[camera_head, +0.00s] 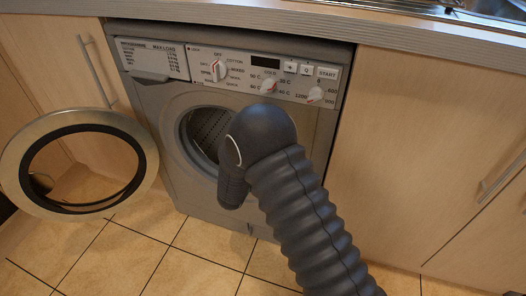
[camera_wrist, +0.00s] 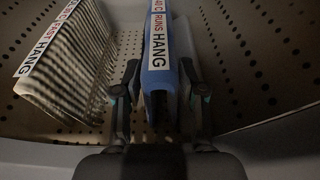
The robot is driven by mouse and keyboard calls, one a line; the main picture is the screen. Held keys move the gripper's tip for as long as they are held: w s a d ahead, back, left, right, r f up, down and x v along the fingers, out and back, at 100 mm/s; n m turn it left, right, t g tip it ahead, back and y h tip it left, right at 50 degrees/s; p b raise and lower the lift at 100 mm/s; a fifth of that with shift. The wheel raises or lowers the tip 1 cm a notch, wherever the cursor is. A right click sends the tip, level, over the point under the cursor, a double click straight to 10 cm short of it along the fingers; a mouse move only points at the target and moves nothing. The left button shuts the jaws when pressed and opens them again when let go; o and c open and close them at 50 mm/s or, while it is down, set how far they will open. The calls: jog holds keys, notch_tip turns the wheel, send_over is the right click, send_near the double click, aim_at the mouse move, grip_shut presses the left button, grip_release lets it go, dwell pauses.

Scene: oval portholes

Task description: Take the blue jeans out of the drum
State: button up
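In the wrist view, a blue folded item (camera_wrist: 160,79), which I take for the blue jeans, stands on edge inside the drum (camera_wrist: 237,42). It has a white label reading "RUNS HANG". My gripper (camera_wrist: 159,72) is inside the drum, with one finger on each side of the blue item. The fingers are very close to its sides, but I cannot tell whether they press on it. In the head view, the drum opening (camera_head: 203,132) is partly covered by my arm, and my fingers and the jeans are hidden.
A pale folded item (camera_wrist: 66,78) with a similar label stands to the left in the drum. The round door (camera_head: 146,150) of the washing machine (camera_head: 160,102) hangs open at the left. The drum's rim (camera_wrist: 285,131) runs close below my gripper. Cabinets flank the machine.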

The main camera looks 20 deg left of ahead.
jog(key=shift+r+p, duration=0.35)
jog(key=shift+r, duration=0.7)
